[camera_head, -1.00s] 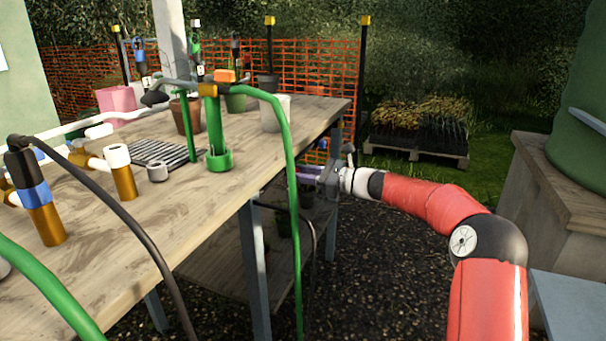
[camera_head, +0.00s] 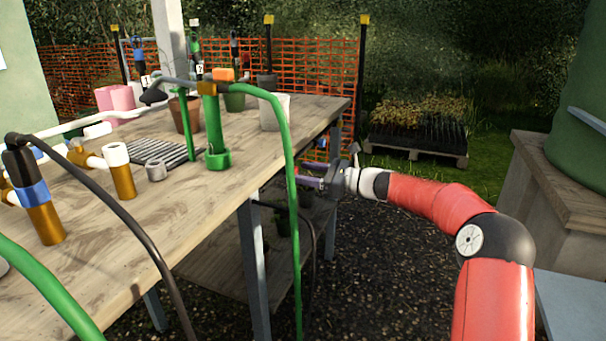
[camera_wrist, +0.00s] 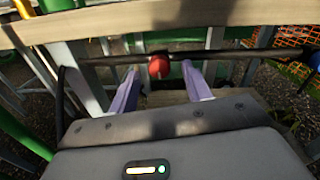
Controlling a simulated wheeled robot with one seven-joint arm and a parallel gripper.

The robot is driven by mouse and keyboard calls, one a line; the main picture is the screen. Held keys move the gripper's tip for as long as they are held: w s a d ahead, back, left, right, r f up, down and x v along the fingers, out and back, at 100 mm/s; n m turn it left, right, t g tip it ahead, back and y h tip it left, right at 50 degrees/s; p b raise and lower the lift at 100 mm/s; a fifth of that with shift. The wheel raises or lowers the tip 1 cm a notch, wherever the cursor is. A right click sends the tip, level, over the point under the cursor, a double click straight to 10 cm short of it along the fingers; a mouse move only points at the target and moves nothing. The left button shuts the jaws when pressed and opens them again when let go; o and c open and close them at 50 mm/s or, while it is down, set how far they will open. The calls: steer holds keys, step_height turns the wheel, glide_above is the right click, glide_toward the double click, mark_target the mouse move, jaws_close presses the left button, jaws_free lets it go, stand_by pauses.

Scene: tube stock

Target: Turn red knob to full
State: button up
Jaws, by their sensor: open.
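The red knob (camera_wrist: 158,67) shows in the wrist view, below the bench's front edge, on a dark horizontal pipe (camera_wrist: 205,57). My gripper (camera_wrist: 160,78) is open, with its two purple fingers on either side of the knob in that picture. I cannot tell whether the fingers reach as far as the knob or touch it. In the head view my gripper (camera_head: 310,176) is at the bench's right side, below the top. The knob is not clearly visible there.
The wooden bench (camera_head: 230,180) carries pots, pipe fittings and a green standpipe (camera_head: 212,125). A green hose (camera_head: 292,200) hangs down near my gripper. A lower shelf (camera_head: 215,262) lies under the bench. Gravel ground (camera_head: 390,270) to the right is open.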

steer(key=v, duration=0.6)
steer(key=shift+d, duration=0.2)
steer(key=shift+s, duration=0.1)
